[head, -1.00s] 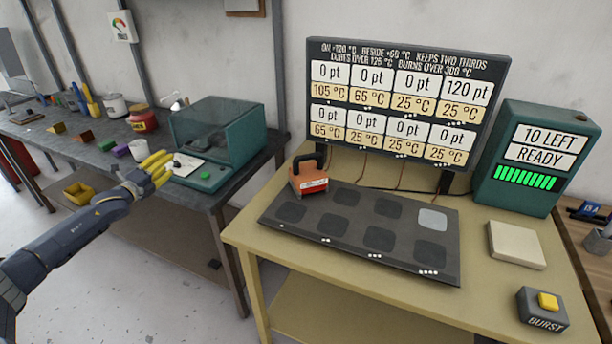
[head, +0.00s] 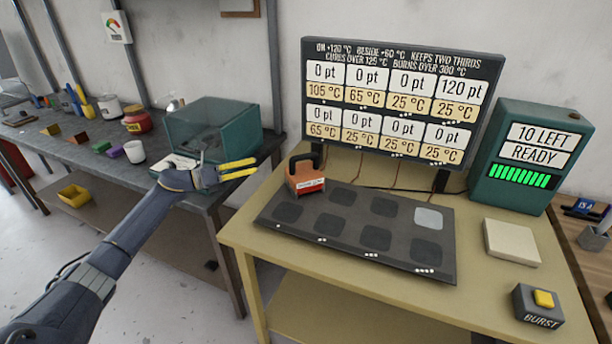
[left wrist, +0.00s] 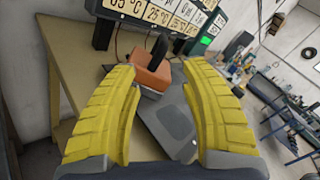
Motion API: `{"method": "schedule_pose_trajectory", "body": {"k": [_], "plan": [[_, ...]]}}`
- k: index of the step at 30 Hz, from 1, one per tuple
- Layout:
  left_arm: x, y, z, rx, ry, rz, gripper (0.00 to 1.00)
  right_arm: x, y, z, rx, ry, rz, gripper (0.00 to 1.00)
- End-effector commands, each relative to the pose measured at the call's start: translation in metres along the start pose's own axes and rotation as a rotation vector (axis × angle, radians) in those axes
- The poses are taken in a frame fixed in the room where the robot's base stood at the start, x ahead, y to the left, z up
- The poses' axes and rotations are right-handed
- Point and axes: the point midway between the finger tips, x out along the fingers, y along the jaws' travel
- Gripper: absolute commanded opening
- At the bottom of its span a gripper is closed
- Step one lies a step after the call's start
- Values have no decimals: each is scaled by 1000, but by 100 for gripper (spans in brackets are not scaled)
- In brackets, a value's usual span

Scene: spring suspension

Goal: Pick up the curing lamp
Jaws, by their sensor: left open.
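The curing lamp appears to be the orange block (head: 306,183) with a black handle on top, standing upright at the back left corner of the dark pad board (head: 345,258). My left gripper (head: 254,169) has yellow fingers and is open and empty, to the left of the lamp and apart from it. In the left wrist view the orange lamp (left wrist: 152,73) shows between and beyond the two open fingers (left wrist: 160,85). My right gripper is in neither view.
The readout board (head: 400,100) stands behind the pad board. A teal box with a green charge display (head: 524,160), a pale block (head: 512,243) and a burst button (head: 543,300) are at the right. A clear-sided teal case (head: 212,130) stands on the grey bench at the left.

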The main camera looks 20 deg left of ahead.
Motion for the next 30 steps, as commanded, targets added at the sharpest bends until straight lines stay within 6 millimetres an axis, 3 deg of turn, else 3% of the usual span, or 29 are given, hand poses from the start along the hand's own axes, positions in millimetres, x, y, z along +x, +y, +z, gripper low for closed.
{"method": "schedule_pose_trajectory", "body": {"k": [7,21,30], "plan": [[23,-3,-4,10,21,-6,45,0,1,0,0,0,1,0],[104,-3,-6,11,20,-4,45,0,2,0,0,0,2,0],[125,-2,-7,10,21,-3,45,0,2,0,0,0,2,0]]}}
